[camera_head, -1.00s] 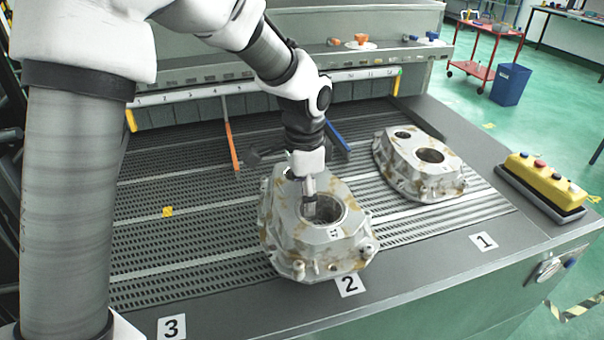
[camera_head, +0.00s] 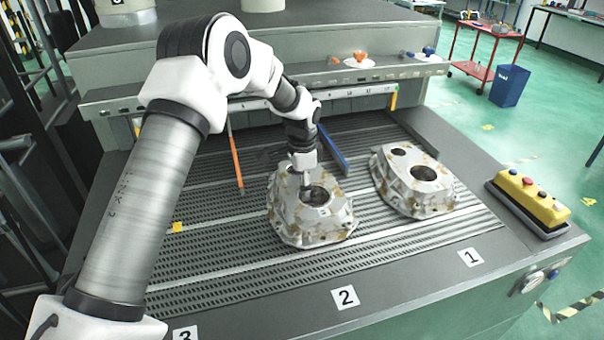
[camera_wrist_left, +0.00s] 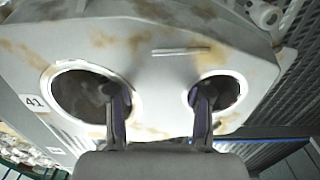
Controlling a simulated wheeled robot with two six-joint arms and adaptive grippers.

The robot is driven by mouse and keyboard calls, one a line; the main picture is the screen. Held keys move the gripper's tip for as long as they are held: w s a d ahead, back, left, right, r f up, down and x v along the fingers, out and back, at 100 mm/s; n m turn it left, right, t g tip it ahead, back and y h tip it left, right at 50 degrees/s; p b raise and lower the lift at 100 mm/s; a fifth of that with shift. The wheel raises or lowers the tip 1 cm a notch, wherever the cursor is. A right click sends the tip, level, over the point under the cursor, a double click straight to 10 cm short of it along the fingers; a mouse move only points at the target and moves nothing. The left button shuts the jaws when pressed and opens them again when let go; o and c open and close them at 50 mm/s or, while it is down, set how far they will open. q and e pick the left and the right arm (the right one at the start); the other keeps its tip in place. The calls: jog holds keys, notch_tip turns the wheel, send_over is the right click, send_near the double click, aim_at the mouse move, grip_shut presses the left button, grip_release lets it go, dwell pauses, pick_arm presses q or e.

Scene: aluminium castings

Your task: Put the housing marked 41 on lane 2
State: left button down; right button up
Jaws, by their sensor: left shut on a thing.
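The housing marked 41 (camera_head: 285,220) is a silvery, brown-stained casting behind the label 2 (camera_head: 345,297), between the orange and blue bars. Its 41 tag shows at the left of the wrist view, on the housing's top face (camera_wrist_left: 160,75). My left gripper (camera_head: 307,188) comes down on it from above and is shut on it. In the wrist view, the gripper's (camera_wrist_left: 159,95) two fingers reach into two separate round openings. The housing looks level and at or just above the slotted bed; I cannot tell if it touches. My right gripper is out of view.
A second housing (camera_head: 440,195) stands to the right, behind label 1 (camera_head: 470,257). A yellow button box (camera_head: 532,198) is at the right edge.

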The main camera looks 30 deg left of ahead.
pick_arm(q)
jog(key=shift+w+f, duration=0.1)
jog(key=shift+f, duration=0.1)
jog(key=shift+c, duration=2.4)
grip_release()
jog(key=shift+s, duration=0.2)
jog(key=shift+w+r, duration=0.1)
jog(key=shift+r+b, duration=0.35)
jog(key=shift+r, duration=0.05)
notch_tip(320, 180, up, 11)
jog(key=b, duration=0.2)
jog(key=shift+f+b, duration=0.15)
jog(key=shift+b, duration=0.15)
jog(key=shift+r, duration=0.2)
